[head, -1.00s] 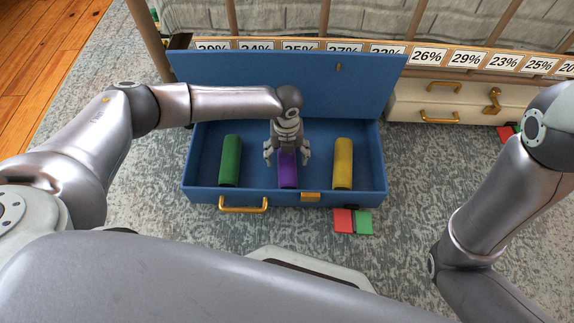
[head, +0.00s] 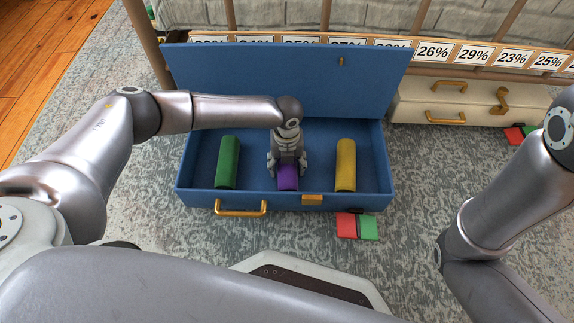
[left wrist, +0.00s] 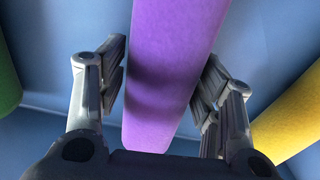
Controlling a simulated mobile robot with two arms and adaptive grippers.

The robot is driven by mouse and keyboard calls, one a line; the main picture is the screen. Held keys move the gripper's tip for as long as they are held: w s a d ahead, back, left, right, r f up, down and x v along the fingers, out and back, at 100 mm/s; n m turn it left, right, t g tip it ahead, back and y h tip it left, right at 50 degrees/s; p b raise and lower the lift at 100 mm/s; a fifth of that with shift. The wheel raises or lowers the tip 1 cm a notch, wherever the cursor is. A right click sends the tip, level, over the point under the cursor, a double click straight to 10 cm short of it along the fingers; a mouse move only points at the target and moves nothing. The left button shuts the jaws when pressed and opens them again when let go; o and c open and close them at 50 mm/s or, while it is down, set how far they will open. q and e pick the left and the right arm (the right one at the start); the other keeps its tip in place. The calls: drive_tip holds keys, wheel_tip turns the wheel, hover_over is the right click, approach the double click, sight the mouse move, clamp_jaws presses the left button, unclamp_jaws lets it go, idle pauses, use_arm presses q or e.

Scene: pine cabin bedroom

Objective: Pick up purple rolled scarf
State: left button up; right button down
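The purple rolled scarf (head: 288,183) lies lengthwise in the middle of the open blue case, between two other rolls. In the left wrist view the scarf (left wrist: 172,70) runs between the two fingers. My left gripper (head: 288,169) reaches down over it and hides its far part in the head view. In the left wrist view the gripper (left wrist: 160,90) is open, with one finger on each side of the scarf and a gap showing on the left. Contact on the right cannot be told. My right gripper is out of view.
A green roll (head: 228,162) and a yellow roll (head: 346,165) lie on either side in the blue case (head: 200,199), whose lid (head: 250,80) stands open behind. A cream case (head: 440,103) stands to the right. Red and green cards (head: 357,226) lie on the rug in front.

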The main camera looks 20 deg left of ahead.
use_arm(q)
drive_tip(key=c, duration=0.6)
drive_tip(key=shift+r, duration=0.1)
